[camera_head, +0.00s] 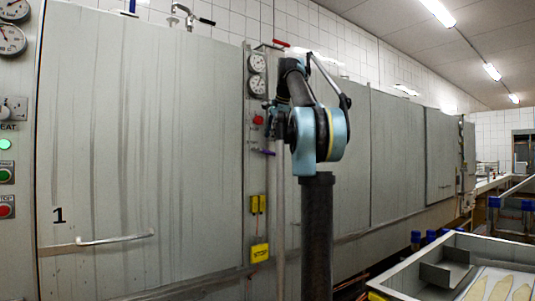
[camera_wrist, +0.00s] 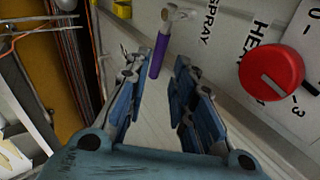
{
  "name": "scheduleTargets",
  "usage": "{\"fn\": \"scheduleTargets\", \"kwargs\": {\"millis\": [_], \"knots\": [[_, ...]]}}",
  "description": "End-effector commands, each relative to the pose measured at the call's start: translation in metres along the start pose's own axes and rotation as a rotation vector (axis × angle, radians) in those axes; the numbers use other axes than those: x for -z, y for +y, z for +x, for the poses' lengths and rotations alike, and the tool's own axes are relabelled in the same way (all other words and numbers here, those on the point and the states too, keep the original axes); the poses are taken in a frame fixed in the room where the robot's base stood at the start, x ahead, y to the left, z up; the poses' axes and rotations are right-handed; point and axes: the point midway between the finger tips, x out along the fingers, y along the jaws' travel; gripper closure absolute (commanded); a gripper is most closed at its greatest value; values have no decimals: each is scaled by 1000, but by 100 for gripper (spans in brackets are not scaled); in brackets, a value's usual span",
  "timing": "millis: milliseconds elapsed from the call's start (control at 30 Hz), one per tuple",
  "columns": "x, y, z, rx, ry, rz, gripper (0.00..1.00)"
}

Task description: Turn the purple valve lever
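The purple valve lever (camera_wrist: 160,52) shows in the wrist view as a short purple handle on a metallic valve fitting. It lies at the top, at the far end of the gap between my fingers. My gripper (camera_wrist: 156,68) is open, with a finger on each side of this line; I cannot tell whether either finger touches the lever. In the head view the lever (camera_head: 267,153) is a small purple bar on the grey panel, just left of my arm. My arm hides much of the area right of it.
A red knob (camera_wrist: 271,70) sits on the labelled panel right of my gripper in the wrist view. A metal tray (camera_head: 420,277) stands at lower right in the head view.

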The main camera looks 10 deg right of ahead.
Motion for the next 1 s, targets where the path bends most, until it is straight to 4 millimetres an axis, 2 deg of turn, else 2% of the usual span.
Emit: {"fn": "scheduleTargets", "kwargs": {"millis": [200, 400, 600, 900, 967, 1000], "knots": [[0, 0, 39, 0, 1, -1, 77], [0, 0, 66, 0, 1, -1, 77], [0, 0, 79, 0, 1, 0, 77], [0, 0, 81, 0, 1, 0, 77], [0, 0, 81, 0, 1, 0, 88], [0, 0, 81, 0, 1, 0, 97]]}}
